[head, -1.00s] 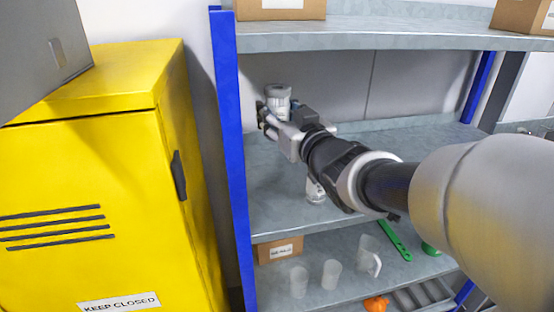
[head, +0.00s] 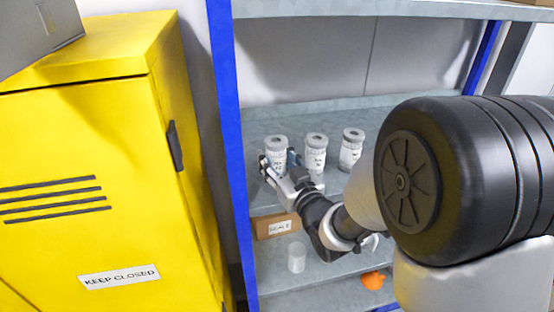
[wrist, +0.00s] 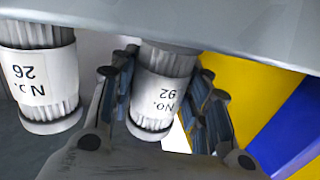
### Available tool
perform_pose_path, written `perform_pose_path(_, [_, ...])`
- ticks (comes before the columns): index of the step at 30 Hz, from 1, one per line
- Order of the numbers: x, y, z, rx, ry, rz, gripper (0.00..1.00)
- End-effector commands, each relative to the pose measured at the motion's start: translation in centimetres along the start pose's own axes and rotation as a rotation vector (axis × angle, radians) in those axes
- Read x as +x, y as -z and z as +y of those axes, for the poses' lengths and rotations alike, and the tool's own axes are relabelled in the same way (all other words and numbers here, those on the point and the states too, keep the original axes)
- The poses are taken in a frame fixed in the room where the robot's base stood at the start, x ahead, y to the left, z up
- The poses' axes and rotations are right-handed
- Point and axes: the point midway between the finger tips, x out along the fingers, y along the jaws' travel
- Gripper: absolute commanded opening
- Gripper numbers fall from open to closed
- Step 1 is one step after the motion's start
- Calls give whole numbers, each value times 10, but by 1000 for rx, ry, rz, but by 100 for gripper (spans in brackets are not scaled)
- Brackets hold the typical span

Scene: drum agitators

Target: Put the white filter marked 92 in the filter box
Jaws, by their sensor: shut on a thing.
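The white filter marked 92 (wrist: 157,95) is between the fingers of my gripper (wrist: 168,105) in the wrist view, its label upside down. In the head view my gripper (head: 279,170) is shut around this leftmost filter (head: 276,150), which is upright at the left of the middle shelf. Whether its base touches the shelf is hidden. A second white filter marked 26 (wrist: 42,80) is beside it in the wrist view, apart from the fingers. I cannot identify the filter box for certain.
Two more white filters (head: 315,153) (head: 351,149) stand to the right on the middle shelf. A labelled cardboard box (head: 276,226), a white cup (head: 297,257) and an orange item (head: 373,280) are on the lower shelf. A blue post (head: 228,150) and yellow cabinet (head: 90,190) bound the left.

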Motion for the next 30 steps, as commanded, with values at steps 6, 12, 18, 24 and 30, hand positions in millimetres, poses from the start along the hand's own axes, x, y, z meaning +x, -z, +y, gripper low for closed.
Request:
perform_pose_path(6, [0, -6, 0, -1, -1, 3, 15])
perform_pose_path(12, [0, -8, 0, -1, 0, 3, 15])
perform_pose_path(18, [0, -8, 0, 0, 0, 1, 51])
perform_pose_path(24, [0, -8, 0, -1, 0, 2, 63])
perform_pose_path(30, [0, -8, 0, -1, 0, 2, 63])
